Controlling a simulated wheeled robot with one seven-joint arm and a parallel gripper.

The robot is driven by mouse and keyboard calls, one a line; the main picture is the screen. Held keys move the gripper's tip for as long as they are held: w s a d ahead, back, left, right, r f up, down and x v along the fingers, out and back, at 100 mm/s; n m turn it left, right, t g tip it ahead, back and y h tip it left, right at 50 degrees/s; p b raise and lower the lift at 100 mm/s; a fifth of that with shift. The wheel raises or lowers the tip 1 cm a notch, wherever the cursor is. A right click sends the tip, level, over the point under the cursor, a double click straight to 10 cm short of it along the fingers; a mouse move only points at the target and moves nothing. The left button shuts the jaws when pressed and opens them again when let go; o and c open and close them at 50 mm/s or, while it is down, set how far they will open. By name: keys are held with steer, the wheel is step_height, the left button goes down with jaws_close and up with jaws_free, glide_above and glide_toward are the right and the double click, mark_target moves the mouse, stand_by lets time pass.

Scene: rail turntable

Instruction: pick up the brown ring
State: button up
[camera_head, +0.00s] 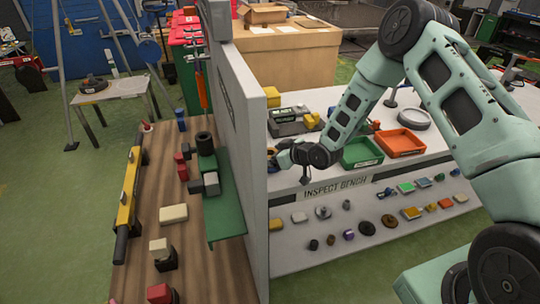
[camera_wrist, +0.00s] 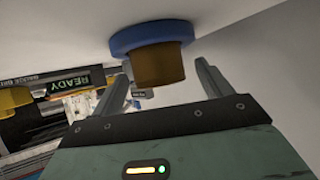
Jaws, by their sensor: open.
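In the wrist view a brown round piece (camera_wrist: 160,65) sits between the fingertips of my gripper (camera_wrist: 163,82), against a wider blue disc (camera_wrist: 150,36). Whether the brown piece is a ring cannot be told, as no hole shows. My gripper is open, with one finger on each side of it and no clear contact. In the head view my gripper (camera_head: 278,158) is at the inspect bench, close beside the upright grey panel. A separate brown ring-like part (camera_head: 388,221) lies on the bench's lower front shelf.
The tall grey panel (camera_head: 240,110) stands just left of my gripper. Several small parts cover the lower shelf. A green ledge (camera_head: 226,215) juts from the panel's left side.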

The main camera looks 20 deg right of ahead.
steer(key=shift+w+a+f, duration=0.3)
steer(key=shift+w+a, duration=0.05)
steer(key=shift+w, duration=0.1)
steer(key=shift+r, duration=0.1)
steer(key=c, duration=1.4)
